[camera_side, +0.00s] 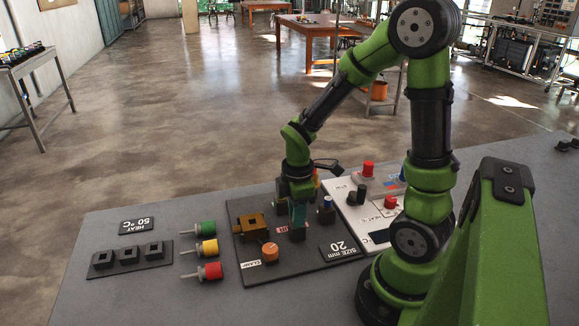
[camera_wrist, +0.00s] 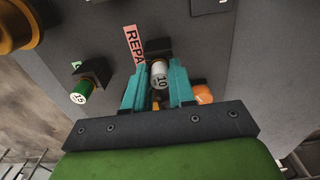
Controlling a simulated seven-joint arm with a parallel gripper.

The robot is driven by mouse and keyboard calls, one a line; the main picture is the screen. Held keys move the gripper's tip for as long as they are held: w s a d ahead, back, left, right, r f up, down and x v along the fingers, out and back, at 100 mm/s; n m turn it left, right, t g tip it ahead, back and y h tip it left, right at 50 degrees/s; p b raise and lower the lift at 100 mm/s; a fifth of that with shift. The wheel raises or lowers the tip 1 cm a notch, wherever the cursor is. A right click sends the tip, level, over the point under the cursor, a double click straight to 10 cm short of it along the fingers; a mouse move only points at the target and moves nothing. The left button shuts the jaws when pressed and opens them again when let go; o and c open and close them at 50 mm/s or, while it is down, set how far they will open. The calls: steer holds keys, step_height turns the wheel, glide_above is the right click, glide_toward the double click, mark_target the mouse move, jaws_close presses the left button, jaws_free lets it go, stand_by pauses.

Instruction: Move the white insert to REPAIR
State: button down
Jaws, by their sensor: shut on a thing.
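My gripper (camera_side: 298,232) is low over the black board (camera_side: 243,208), its teal fingers pointing down. In the wrist view the gripper (camera_wrist: 159,90) is shut on the white insert (camera_wrist: 159,72), marked 10. The insert is right by a black holder (camera_wrist: 157,46) next to the pink REPAIR label (camera_wrist: 133,45); I cannot tell whether it is seated in it. The red label also shows beside the fingers in the side view (camera_side: 282,228). The white insert is hidden there. A green insert (camera_wrist: 80,92), marked 15, sits at another black holder (camera_wrist: 96,70). An orange piece (camera_wrist: 203,95) lies right of the fingers.
A brass block (camera_side: 253,228) and an orange-topped knob (camera_side: 270,251) by a CLAMP label stand left of my gripper. Green, yellow and red-handled plugs (camera_side: 207,247) and a black three-socket rack (camera_side: 130,258) lie farther left.

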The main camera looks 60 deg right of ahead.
steer(key=c, duration=0.9)
jaws_free()
steer(key=shift+o, duration=0.2)
steer(key=shift+r, duration=2.55)
step_height(320, 180, up, 17)
steer(key=s+a+f+m+t+y, duration=0.1)
steer(key=a+f+m+t, duration=0.1)
steer(key=a+m, duration=0.3)
steer(key=s+a+f+m+t+y, duration=0.1)
steer(key=s+a+m+t, duration=0.1)
steer(key=a+m+t, duration=0.3)
steer(key=m, duration=0.3)
steer(key=shift+a+f, duration=0.2)
steer(key=shift+f, duration=0.2)
